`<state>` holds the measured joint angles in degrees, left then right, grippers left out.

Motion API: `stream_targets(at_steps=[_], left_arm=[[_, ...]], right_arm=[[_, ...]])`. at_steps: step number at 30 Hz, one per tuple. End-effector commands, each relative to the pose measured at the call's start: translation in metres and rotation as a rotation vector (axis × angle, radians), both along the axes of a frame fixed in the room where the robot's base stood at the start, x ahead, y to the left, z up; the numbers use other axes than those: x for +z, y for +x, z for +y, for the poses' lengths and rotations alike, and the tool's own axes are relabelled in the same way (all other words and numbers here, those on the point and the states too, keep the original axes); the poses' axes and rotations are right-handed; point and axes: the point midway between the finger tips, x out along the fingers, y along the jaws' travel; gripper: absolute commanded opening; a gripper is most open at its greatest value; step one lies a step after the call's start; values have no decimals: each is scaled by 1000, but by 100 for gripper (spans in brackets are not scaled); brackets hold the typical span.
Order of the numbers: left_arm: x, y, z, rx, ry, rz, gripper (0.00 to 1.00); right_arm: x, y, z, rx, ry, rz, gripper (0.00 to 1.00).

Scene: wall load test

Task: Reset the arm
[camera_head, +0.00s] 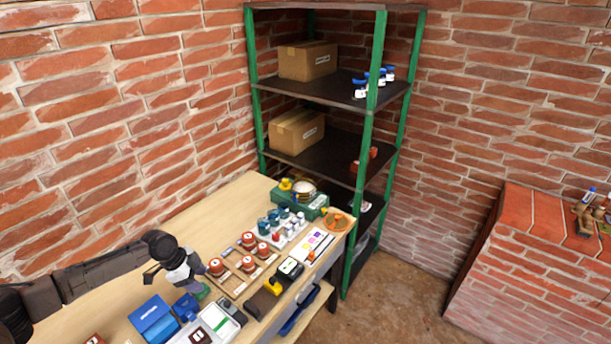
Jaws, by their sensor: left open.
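My left arm comes in from the left edge, low in the head view. Its gripper (153,275) hangs over the wooden table (225,205), above and a little behind a blue box (153,318). The jaws are open and I see nothing between them. The small size of the fingers hides their exact gap to the things below. My right gripper does not show.
Red-capped jars (249,241), small bottles (276,218), a yellow-and-black tool (265,297) and a green case (311,204) crowd the table's right side. A green-post shelf (377,60) stands behind it. A brick block (540,260) is at right. The table's back left is clear.

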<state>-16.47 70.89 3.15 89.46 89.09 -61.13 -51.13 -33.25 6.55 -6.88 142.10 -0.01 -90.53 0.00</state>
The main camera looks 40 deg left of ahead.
Motion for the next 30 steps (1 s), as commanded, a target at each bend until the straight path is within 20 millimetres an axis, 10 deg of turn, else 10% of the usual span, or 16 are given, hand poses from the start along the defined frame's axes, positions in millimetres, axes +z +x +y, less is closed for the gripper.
stream_targets(at_steps=[12, 20, 26, 30], left_arm=[[-2, -7, 1, 160, -38, 90, 53], [0, -27, 14, 309, 313, 230, 53], [-8, -36, -37, 340, 554, 129, 53], [-22, -54, -112, 371, 587, -2, 53]], right_arm=[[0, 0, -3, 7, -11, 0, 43], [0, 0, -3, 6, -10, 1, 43], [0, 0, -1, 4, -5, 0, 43], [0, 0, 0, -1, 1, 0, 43]])
